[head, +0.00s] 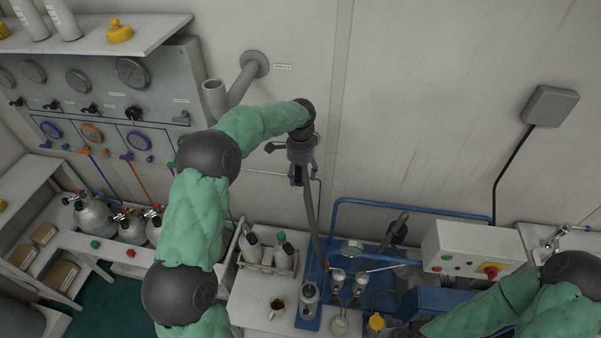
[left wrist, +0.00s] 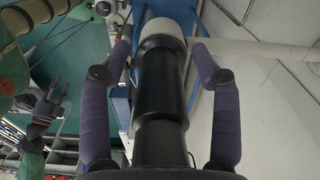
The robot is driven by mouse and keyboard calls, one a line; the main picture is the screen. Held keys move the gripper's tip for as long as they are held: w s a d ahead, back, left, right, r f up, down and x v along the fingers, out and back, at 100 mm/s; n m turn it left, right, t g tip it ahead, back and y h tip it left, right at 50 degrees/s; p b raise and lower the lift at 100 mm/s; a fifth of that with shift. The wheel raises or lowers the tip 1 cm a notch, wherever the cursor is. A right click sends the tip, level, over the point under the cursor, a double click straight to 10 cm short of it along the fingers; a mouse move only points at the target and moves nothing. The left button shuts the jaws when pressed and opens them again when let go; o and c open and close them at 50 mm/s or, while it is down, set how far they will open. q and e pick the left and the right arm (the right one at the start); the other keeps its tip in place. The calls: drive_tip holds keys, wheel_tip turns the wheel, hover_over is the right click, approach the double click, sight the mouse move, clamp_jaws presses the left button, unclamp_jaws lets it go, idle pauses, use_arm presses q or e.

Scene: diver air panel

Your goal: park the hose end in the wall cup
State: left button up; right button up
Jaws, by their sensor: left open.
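The wall cup (head: 214,98) is a grey, open-topped tube on a slanted arm, fixed to the back wall by a round flange. My left gripper (head: 302,178) points down in front of the wall, to the right of and lower than the cup in the head view. Its purple fingers are open. In the left wrist view, the hose end (left wrist: 162,80), a black cylinder with a pale tip, lies between the fingers, with gaps visible on both sides. A grey hose (head: 310,215) hangs from the gripper to the blue machine.
The gauge panel (head: 110,75) and shelf stand at the left. The blue-framed machine (head: 420,208) is below right, beside a white control box (head: 472,248). The wall right of my left gripper is mostly bare.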

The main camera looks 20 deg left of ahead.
use_arm(q)
wheel_tip(320, 180, up, 12)
idle(0.6)
drive_tip(key=shift+f, duration=0.1)
idle(0.4)
